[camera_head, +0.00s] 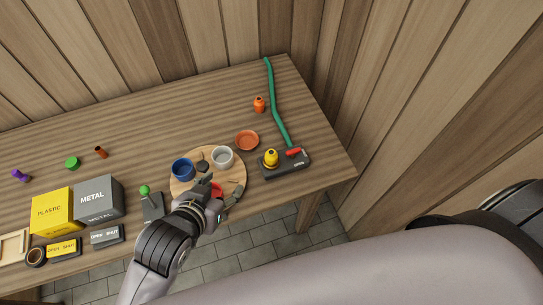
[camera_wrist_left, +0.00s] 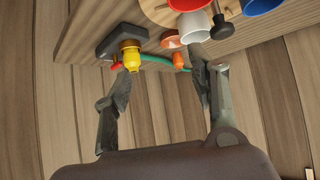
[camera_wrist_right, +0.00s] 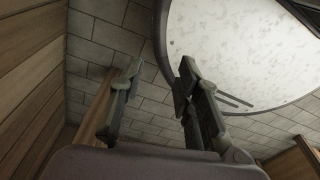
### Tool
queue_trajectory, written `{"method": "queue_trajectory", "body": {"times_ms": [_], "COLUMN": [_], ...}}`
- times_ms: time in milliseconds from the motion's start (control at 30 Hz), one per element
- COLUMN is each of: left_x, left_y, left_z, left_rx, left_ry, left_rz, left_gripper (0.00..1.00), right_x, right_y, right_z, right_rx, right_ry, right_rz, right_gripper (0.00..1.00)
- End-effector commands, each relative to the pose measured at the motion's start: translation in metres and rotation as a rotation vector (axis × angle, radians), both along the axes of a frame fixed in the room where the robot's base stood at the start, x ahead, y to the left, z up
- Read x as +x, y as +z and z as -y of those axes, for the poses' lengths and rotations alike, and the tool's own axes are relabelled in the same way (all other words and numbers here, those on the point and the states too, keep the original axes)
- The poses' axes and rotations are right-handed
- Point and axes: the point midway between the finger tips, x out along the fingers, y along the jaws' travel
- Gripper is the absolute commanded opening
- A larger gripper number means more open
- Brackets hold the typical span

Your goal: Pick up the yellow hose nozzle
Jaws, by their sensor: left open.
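The yellow hose nozzle (camera_head: 271,158) stands on a dark base block (camera_head: 298,164) near the table's right end. A red lever and the green hose (camera_head: 278,105) meet at that block. In the left wrist view the yellow nozzle (camera_wrist_left: 131,57) shows near the left fingertip. An orange nozzle-like piece (camera_head: 259,104) stands farther back. My left gripper (camera_head: 224,196) is open and empty, over the front of the round board, left of the yellow nozzle and apart from it. My right gripper (camera_wrist_right: 158,72) shows in its wrist view, fingers apart, with nothing between them.
The round wooden board (camera_head: 180,187) holds a blue cup (camera_head: 182,169), a white cup (camera_head: 222,157) and a red item partly hidden by my left gripper. A terracotta saucer (camera_head: 247,140) lies between board and nozzle. Yellow and grey bins (camera_head: 97,197) stand left. The back middle is clear.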

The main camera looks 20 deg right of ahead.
Motion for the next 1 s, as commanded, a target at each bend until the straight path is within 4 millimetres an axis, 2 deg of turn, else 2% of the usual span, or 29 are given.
{"method": "queue_trajectory", "body": {"times_ms": [33, 100, 267, 800, 1000], "left_x": [-0.002, -0.007, -0.012, 0.049, 0.059], "left_y": [0.011, 0.022, 0.029, -0.028, -0.037], "left_z": [0.016, 0.033, 0.051, 0.109, 0.118], "left_rx": [-0.018, -0.043, -0.068, -0.068, -0.07], "left_ry": [-0.05, -0.102, -0.152, -0.151, -0.152], "left_rz": [0.042, 0.077, 0.106, 0.104, 0.105], "left_gripper": [0.53, 0.53, 0.53, 0.53, 0.53], "right_x": [0.0, 0.0, 0.0, 0.0, 0.0], "right_y": [0.0, 0.0, 0.0, 0.01, 0.011], "right_z": [0.0, 0.002, 0.008, 0.011, 0.011], "right_rx": [0.0, -0.002, -0.01, -0.013, -0.013], "right_ry": [0.001, 0.002, 0.003, 0.001, 0.0], "right_rz": [0.0, -0.001, 0.0, 0.001, 0.001], "right_gripper": [0.31, 0.31, 0.31, 0.31, 0.31]}}
